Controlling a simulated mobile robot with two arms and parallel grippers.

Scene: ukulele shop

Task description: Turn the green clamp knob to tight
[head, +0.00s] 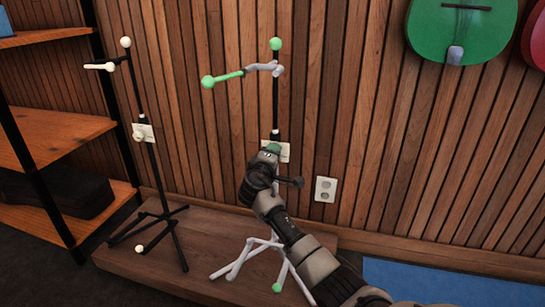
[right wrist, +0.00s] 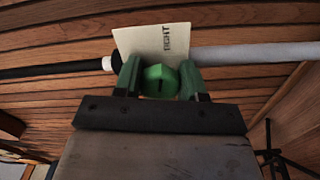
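The green clamp knob (right wrist: 160,82) is on the tube of the stand with green ends (head: 275,105), in front of the wooden wall. It has a short dark mark on its face, pointing roughly up and down in the right wrist view. My right gripper (right wrist: 160,80) has one finger on each side of the knob, and both appear to touch it. In the head view this gripper (head: 271,151) covers most of the knob. My left gripper is not in view.
A similar stand with cream ends (head: 133,90) is at the left. Both stands are on a low wooden platform (head: 150,262). A shelf unit (head: 55,130) is at the far left. A wall socket (head: 325,189) and a green ukulele (head: 462,30) are to the right.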

